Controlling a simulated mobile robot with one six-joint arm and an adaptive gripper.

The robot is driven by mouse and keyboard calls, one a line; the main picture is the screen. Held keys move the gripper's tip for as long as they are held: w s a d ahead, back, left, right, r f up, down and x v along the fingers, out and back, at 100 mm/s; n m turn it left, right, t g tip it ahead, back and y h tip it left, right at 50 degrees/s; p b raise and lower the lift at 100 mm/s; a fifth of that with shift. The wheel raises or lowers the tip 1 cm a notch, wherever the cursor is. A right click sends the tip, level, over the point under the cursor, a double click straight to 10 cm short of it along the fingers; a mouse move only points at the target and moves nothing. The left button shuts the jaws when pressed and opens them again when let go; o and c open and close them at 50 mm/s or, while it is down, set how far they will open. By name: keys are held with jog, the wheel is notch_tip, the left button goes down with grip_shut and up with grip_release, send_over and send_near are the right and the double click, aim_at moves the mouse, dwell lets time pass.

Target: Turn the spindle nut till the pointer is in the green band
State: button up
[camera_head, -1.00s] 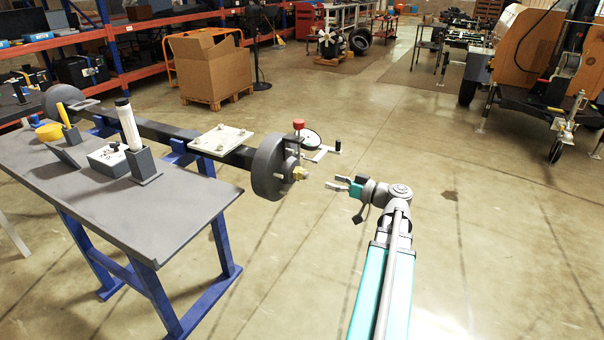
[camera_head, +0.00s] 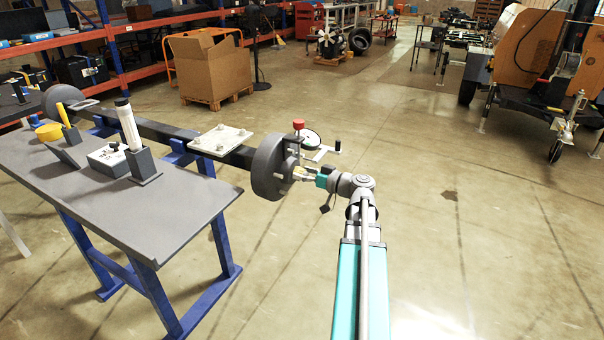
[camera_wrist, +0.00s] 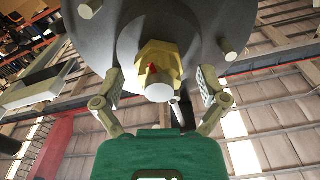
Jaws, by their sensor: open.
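The spindle nut (camera_wrist: 157,62) is brass-coloured with a small red mark, on the hub's end in the wrist view, with the grey spindle end in front of it. My gripper (camera_wrist: 160,92) is open, with one finger on either side of the nut and visible gaps between fingers and nut. In the head view my gripper (camera_head: 308,174) is at the nut, which it mostly covers. The dark hub drum (camera_head: 268,168) is on the end of the axle beam. A round dial (camera_head: 311,139) stands behind the hub; its pointer and green band are too small to make out.
A red knob (camera_head: 298,125) and a crank-like arm with a black handle (camera_head: 338,145) are close above my gripper. Wheel studs (camera_wrist: 227,47) stick out around the nut. A grey workbench (camera_head: 120,205) is at left.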

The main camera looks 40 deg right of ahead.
dwell(0.3)
jog(key=c, duration=1.1)
jog(key=shift+c, duration=0.2)
jog(key=shift+m, duration=0.3)
jog(key=m, duration=0.4)
jog(key=shift+w+m, duration=0.1)
jog(key=shift+m, duration=0.3)
jog(key=m, duration=0.4)
jog(key=shift+d+f+m, duration=0.1)
jog(key=shift+f+m, duration=0.05)
jog(key=shift+m, duration=0.15)
jog(key=m, duration=0.4)
jog(key=shift+f, duration=0.1)
jog(key=m, duration=0.5)
jog(key=shift+f+b, duration=0.1)
jog(key=shift+b, duration=0.25)
